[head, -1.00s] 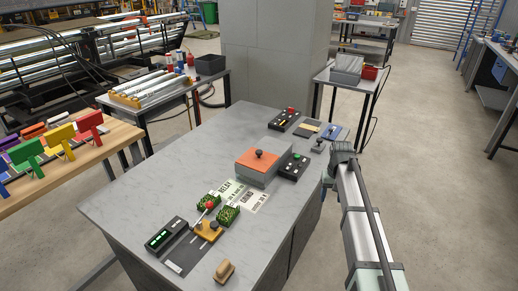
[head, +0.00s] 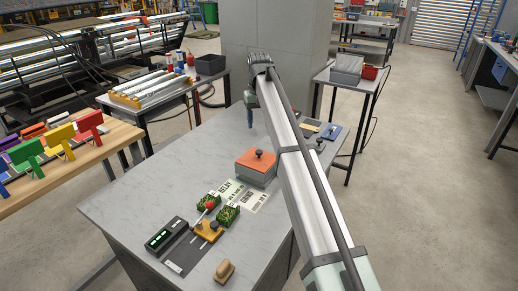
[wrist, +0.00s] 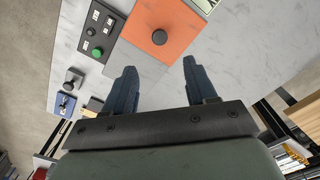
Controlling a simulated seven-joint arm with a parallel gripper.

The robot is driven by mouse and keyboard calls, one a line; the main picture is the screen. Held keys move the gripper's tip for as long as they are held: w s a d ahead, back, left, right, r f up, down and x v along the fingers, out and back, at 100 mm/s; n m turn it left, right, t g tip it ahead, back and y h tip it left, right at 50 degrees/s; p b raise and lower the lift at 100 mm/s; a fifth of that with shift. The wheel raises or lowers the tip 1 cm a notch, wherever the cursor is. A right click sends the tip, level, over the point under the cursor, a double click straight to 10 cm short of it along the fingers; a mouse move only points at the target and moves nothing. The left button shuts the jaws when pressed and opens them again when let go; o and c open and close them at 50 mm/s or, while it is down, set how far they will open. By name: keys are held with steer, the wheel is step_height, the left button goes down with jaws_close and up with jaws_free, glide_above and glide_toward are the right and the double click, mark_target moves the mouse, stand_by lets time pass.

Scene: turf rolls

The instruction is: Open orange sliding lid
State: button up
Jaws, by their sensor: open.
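The orange lid (head: 256,161) with a dark round knob (head: 259,153) lies on top of a low grey box (head: 254,178) on the grey table. The lid looks closed over the box. In the wrist view the orange lid (wrist: 172,22) and its knob (wrist: 159,37) show at the top, beyond the fingertips. In the head view my gripper (head: 249,118) points down above the table, behind the box, touching nothing I can see.
A black button panel (wrist: 101,32) stands beside the box. A small knobbed block (wrist: 73,78) and blue pad (wrist: 64,103) lie farther off. Two green turf pieces (head: 227,215), an orange-yellow device (head: 208,230) and a dark display box (head: 166,236) stand nearer. The table's left side is clear.

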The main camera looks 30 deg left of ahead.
mark_target(259, 151)
step_height(259, 151, down, 12)
steer(key=shift+f, duration=0.1)
stand_by(0.4)
jaws_close()
stand_by(0.5)
